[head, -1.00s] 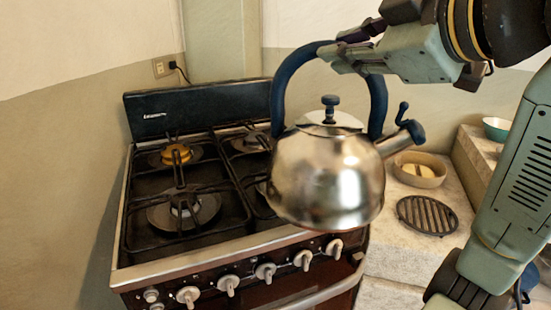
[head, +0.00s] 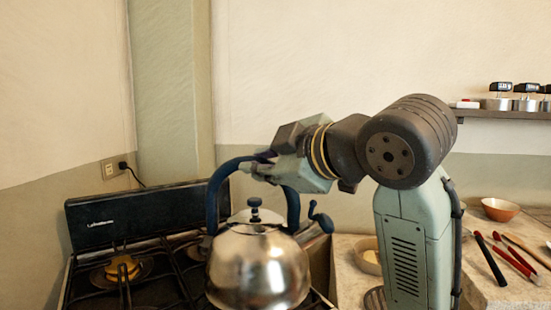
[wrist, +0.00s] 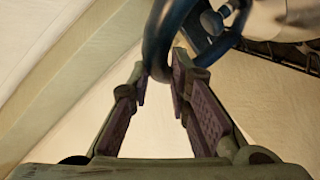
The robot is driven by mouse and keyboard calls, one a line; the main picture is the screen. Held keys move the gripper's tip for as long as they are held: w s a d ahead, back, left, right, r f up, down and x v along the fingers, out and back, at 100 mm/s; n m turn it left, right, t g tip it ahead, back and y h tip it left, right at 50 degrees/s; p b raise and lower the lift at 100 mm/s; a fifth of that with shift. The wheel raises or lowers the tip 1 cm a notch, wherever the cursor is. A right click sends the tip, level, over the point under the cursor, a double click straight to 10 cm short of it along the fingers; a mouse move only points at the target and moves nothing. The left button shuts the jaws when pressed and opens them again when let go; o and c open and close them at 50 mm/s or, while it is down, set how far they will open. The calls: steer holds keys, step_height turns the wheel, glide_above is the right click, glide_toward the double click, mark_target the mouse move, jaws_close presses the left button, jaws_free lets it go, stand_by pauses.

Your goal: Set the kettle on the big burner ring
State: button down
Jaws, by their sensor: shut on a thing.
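The kettle (head: 258,272) is shiny steel with a dark blue arched handle, lid knob and spout tip. It hangs upright in front of the stove's right side, its bottom close to the lower picture edge. My gripper (head: 262,164) is shut on the top of the handle. In the wrist view the handle (wrist: 158,45) runs between the fingertips (wrist: 159,78). The stove (head: 130,215) shows its back-left burner (head: 122,270) with a brass-coloured cap. The kettle partly covers the back-right burner. The front burners are out of the head view or hidden, so the big ring is not visible now.
A counter (head: 345,262) adjoins the stove on the right, holding a pale bowl (head: 368,258), partly behind my arm. Further right are an orange bowl (head: 500,209) and several utensils (head: 515,255). A wall shelf (head: 505,114) holds small pots.

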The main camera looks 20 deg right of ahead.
steer(key=w, duration=0.2)
steer(key=w+p, duration=0.1)
steer(key=w, duration=0.4)
steer(key=shift+d+f+p, duration=0.3)
steer(key=shift+f+p, duration=0.45)
steer(key=shift+f, duration=1.15)
steer(key=shift+f+b, duration=0.35)
steer(key=shift+f, duration=0.1)
steer(key=c, duration=1.5)
jaws_free()
steer(key=shift+f, duration=0.1)
